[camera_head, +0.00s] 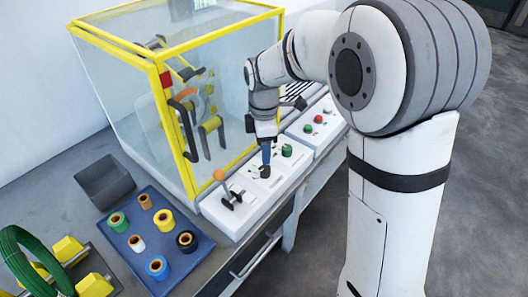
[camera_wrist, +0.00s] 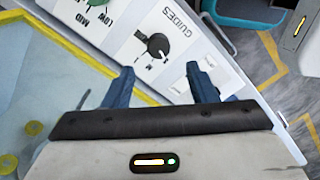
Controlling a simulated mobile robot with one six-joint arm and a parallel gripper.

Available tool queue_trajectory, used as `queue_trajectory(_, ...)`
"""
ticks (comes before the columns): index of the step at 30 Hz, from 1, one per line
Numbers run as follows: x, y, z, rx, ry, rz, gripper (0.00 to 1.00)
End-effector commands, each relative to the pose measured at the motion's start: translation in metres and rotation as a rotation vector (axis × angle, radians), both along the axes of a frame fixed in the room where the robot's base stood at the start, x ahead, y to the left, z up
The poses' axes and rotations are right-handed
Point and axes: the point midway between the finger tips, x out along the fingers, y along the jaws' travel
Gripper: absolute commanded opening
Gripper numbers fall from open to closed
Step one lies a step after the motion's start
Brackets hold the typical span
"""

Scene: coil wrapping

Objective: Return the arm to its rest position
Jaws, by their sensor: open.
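My arm reaches over the white control panel (camera_head: 240,206) in the head view. My gripper (camera_head: 266,158) points down close above the panel, near a green button (camera_head: 287,151). In the wrist view my gripper (camera_wrist: 165,84) has its two blue fingers apart with nothing between them. Beyond the fingertips is a black rotary knob (camera_wrist: 158,46) next to the label GUIDES. Whether the fingers touch the panel cannot be told.
A yellow-framed clear enclosure (camera_head: 160,70) stands behind the panel. A lever with an orange ball (camera_head: 219,175) rises from the panel. A blue tray (camera_head: 197,250) with several tape rolls, a grey bin (camera_head: 104,182) and a green coil (camera_head: 30,262) are at the left.

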Motion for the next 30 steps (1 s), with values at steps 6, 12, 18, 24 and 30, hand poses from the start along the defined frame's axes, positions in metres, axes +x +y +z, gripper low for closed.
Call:
queue_trajectory(6,0.0,0.0,0.0,0.0,0.0,0.0,0.52)
queue_trajectory(12,0.0,0.0,0.0,0.0,0.0,0.0,0.52)
queue_trajectory(18,-0.018,-0.028,0.022,0.009,-0.031,-0.203,0.52)
queue_trajectory(24,-0.073,-0.088,0.059,0.044,-0.098,-0.726,0.52)
queue_trajectory(30,-0.137,-0.134,0.074,0.101,-0.152,-1.255,0.52)
